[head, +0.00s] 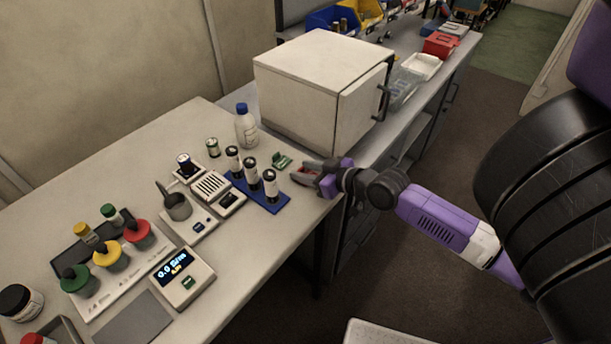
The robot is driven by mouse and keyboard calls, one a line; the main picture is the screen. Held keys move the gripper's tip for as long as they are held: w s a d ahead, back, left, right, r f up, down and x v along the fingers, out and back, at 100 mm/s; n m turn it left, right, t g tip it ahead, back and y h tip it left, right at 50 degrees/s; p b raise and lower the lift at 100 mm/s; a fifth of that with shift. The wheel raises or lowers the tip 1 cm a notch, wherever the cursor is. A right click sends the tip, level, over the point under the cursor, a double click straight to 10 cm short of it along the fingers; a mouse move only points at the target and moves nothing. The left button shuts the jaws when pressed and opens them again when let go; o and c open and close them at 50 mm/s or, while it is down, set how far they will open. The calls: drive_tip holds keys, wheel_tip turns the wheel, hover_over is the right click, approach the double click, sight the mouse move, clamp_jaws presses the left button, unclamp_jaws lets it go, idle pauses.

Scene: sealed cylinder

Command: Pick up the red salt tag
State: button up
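My gripper (303,175) is at the right edge of the white table, just right of the blue rack. Its grey fingers point left, low over the tabletop. A small red patch (309,171) shows between or just behind the fingers. It may be the red salt tag, mostly hidden by the fingers. I cannot tell whether the fingers touch it or are shut on it. A small green tag (282,161) lies on the table just left of and behind the fingers.
A blue rack (270,201) with several dark cylinders stands close left of my gripper. A white box (310,95) with a door handle stands behind it. A blue-capped bottle (246,128), a scale (182,281) and red, yellow and green-topped items are farther left.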

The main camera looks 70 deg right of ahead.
clamp_jaws()
wheel_tip(320, 180, up, 20)
drive_tip(key=p, duration=0.1)
idle(0.5)
